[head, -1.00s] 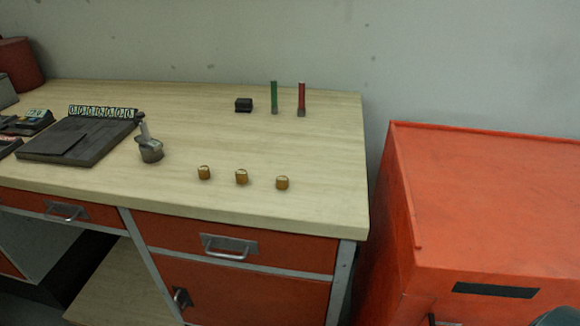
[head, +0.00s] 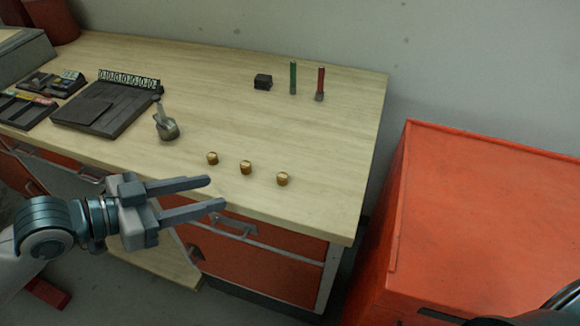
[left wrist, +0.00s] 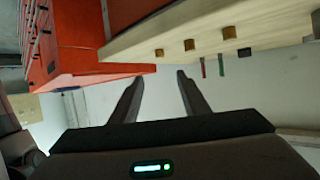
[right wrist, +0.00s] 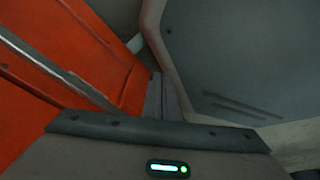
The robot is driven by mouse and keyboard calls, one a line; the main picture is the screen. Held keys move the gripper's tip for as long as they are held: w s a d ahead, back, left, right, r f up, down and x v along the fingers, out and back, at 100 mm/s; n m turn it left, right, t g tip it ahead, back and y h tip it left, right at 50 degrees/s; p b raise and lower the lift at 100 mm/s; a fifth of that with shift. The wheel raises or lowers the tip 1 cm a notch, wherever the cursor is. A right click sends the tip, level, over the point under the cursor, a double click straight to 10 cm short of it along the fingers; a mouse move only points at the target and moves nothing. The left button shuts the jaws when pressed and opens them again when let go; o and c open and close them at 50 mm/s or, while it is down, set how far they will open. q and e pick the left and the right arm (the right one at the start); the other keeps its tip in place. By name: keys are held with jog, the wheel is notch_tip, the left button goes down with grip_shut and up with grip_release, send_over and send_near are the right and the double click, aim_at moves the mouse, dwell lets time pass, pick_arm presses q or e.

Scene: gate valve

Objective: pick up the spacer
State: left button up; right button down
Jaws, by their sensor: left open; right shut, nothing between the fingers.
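Three small brass-coloured cylinders stand in a row near the bench's front edge: left (head: 212,158), middle (head: 246,167) and right (head: 283,179). A small black block (head: 263,82) sits at the back of the bench. I cannot tell which of these is the spacer. My left gripper (head: 216,193) is open and empty, in front of the bench edge and apart from the cylinders. In the left wrist view, the cylinders (left wrist: 189,45) show beyond its open fingers. My right gripper (right wrist: 163,97) is shut and empty, away from the bench parts, with orange panels near it.
A green stick (head: 293,78) and a red stick (head: 320,83) stand upright near the block. A grey metal fitting with a stem (head: 166,125) and a dark tray (head: 105,105) lie left. A large orange cabinet (head: 480,210) stands right. The bench's middle (head: 225,100) is clear.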

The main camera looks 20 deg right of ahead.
pick_arm(q)
jog(key=shift+a, duration=0.1)
pick_arm(e)
jog(key=shift+s, duration=0.1)
pick_arm(q)
jog(key=p, duration=0.2)
send_near(283, 179)
jog(key=shift+w+d+f+p, duration=0.2)
jog(key=shift+w+d+p, duration=0.5)
jog(key=shift+d, duration=0.1)
jog(key=shift+w+d+f, duration=0.15)
jog(key=shift+d+f, duration=0.2)
jog(key=shift+d, duration=0.15)
pick_arm(e)
jog(key=s+d+g, duration=0.2)
jog(key=s+d, duration=0.1)
jog(key=s, duration=0.6)
jog(key=shift+s+d+r+g+h, duration=0.15)
jog(key=shift+d+r+g+h, duration=0.15)
jog(key=shift+d+r+h, duration=0.1)
pick_arm(q)
jog(key=shift+d, duration=0.1)
pick_arm(e)
jog(key=shift+a+r, duration=0.1)
